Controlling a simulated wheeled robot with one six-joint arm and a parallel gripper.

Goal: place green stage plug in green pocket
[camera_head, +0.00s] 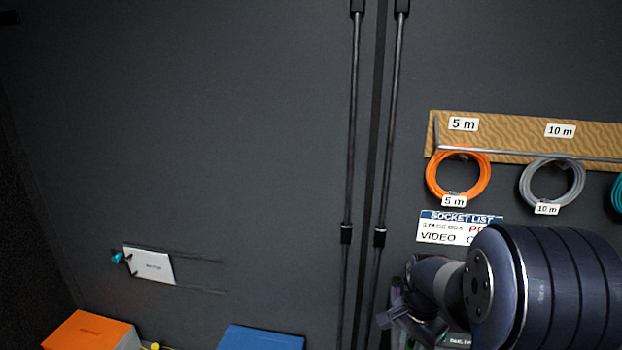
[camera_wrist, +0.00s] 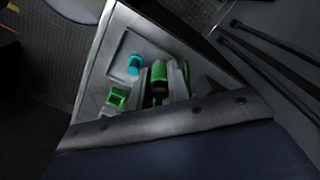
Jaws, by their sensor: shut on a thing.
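In the wrist view my gripper (camera_wrist: 163,74) is shut on the green stage plug (camera_wrist: 159,72), a green cylinder with a dark lower part between the two grey fingers. A green square-framed opening (camera_wrist: 116,98), which looks like the green pocket, lies left of the plug on a grey surface. The plug is apart from it; its height above the surface I cannot tell. In the head view my arm covers the lower right, and the plug and pocket cannot be made out there.
A cyan round piece (camera_wrist: 134,64) is close to the plug's left. In the head view, orange (camera_head: 459,176) and grey (camera_head: 552,184) cable coils hang at right above a socket list sign (camera_head: 440,229). An orange box (camera_head: 92,332) and a blue box (camera_head: 262,338) are low at left.

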